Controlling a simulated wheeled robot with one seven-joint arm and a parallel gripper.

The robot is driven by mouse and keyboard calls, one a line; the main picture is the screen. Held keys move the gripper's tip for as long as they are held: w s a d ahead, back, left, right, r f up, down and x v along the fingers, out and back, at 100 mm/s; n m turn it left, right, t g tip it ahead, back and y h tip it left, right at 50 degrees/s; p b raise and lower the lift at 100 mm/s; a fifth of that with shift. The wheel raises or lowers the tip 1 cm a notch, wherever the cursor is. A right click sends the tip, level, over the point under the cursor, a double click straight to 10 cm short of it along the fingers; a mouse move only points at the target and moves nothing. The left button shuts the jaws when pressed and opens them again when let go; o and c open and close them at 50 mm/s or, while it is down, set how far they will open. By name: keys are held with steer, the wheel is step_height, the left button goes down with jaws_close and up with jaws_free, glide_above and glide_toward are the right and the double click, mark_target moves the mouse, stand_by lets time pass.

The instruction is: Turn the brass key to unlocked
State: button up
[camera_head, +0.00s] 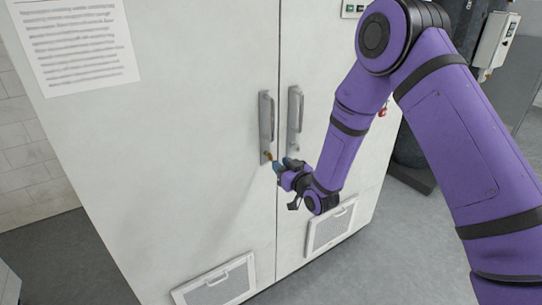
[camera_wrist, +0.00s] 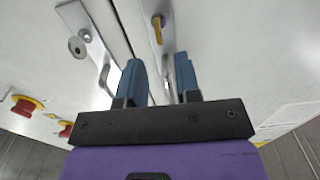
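The small brass key (camera_head: 268,156) sits in the lock at the foot of the left door's handle plate. In the wrist view the key (camera_wrist: 157,28) sticks out of its round lock, beyond my fingertips and roughly in line with the gap between them. My gripper (camera_wrist: 159,62) has two blue fingers apart with nothing between them. In the head view my gripper (camera_head: 280,165) is close to the key, just to its right and slightly lower. I cannot tell whether they touch, or which lock position the key marks.
The white cabinet has two upright handles, left (camera_head: 266,118) and right (camera_head: 295,112), beside the door seam. A second lock without a key (camera_wrist: 77,46) shows in the wrist view, with red buttons (camera_wrist: 24,106) farther left. Vent grilles (camera_head: 215,284) are low on the doors.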

mark_target(270, 155)
steer(key=x, duration=0.7)
steer(key=shift+c, duration=0.2)
jaws_close()
